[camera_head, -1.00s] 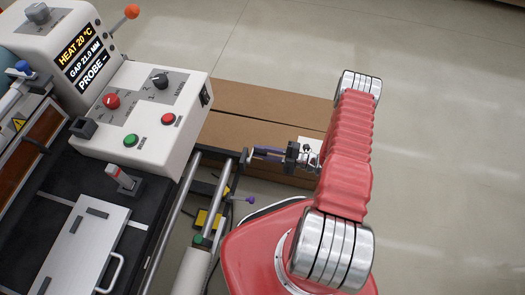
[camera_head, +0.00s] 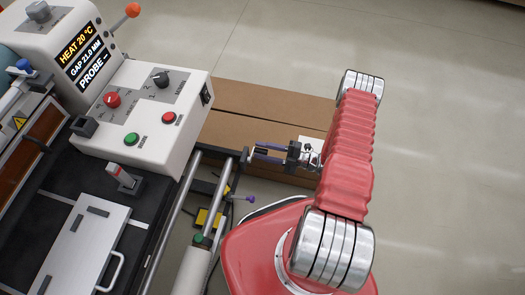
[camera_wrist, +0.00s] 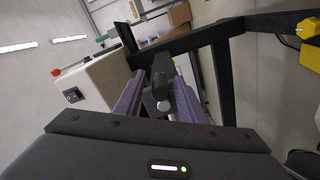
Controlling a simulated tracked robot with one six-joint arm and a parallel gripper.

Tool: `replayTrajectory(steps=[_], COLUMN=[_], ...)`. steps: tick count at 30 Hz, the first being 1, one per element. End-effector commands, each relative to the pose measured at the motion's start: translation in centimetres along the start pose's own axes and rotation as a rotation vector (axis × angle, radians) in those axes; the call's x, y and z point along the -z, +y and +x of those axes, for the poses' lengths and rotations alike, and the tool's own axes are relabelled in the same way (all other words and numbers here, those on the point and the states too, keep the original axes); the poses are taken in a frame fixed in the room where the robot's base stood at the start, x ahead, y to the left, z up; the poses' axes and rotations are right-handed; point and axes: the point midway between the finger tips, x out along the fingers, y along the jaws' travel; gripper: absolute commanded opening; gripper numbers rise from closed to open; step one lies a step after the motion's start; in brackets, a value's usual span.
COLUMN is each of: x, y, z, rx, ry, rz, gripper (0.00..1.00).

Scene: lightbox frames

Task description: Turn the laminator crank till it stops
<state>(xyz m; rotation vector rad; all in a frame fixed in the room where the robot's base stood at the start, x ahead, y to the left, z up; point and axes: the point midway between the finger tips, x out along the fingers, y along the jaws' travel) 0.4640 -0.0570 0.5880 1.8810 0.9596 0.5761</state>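The laminator (camera_head: 150,105) fills the left of the head view, with its white control box. My gripper (camera_head: 262,152) has purple fingers and points left at a dark crank part (camera_head: 246,155) by the end of the machine's rails.
A display (camera_head: 78,48) reads HEAT 20 °C, GAP 21.0 MM and PROBE --. Brown cardboard boxes (camera_head: 270,100) lie on the floor behind my gripper. Metal rails (camera_head: 180,205) run along the machine's side. A purple-tipped lever (camera_head: 249,198) sticks out below. Open floor lies to the right.

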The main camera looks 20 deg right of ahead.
Motion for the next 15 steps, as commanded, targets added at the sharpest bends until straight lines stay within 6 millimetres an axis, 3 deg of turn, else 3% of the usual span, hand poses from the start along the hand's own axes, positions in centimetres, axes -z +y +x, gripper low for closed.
replayTrajectory(steps=[15], x=[-0.1], y=[0.0], z=[-6.0], rx=[-0.002], ry=[-0.004], rz=[-0.001], gripper=[0.37])
